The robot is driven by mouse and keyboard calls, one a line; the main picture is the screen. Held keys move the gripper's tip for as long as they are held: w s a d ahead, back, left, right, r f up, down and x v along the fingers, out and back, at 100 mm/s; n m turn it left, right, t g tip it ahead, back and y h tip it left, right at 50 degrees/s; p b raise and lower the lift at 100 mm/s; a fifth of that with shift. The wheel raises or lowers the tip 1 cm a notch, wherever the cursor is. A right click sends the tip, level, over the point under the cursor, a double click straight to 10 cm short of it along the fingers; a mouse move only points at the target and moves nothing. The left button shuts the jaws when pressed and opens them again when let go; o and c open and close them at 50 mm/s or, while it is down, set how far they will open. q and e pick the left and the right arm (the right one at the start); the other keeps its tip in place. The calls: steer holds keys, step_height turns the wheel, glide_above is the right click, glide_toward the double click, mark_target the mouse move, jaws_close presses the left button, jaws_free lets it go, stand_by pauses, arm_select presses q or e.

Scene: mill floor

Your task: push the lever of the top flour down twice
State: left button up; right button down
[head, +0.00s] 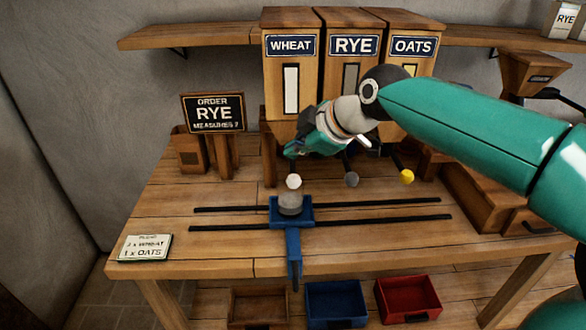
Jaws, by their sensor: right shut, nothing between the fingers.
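Three wooden hoppers stand at the back of the bench: wheat (291,50), rye (352,48) and oats (409,48). Below them are lever knobs: white (293,181), grey (351,179) and yellow (407,176). The order sign (213,113) reads RYE, measures 2. A small card (145,247) lists wheat above oats, its heading too small to read surely. My right gripper (293,150) is shut and empty in front of the hoppers' lower parts, above the white knob and apart from it in the picture. It and my arm hide parts of the hoppers and levers. My left gripper is out of view.
A blue carriage (294,240) with a grey round cup (290,204) sits on two dark rails (380,203), below the white knob. Brown (258,293), blue (336,287) and red (407,283) bins are low in front. The bench's left front is mostly clear.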

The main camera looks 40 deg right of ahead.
step_height(320, 180, up, 2)
steer(key=shift+r+p, duration=0.15)
steer(key=shift+p, duration=0.4)
stand_by(0.4)
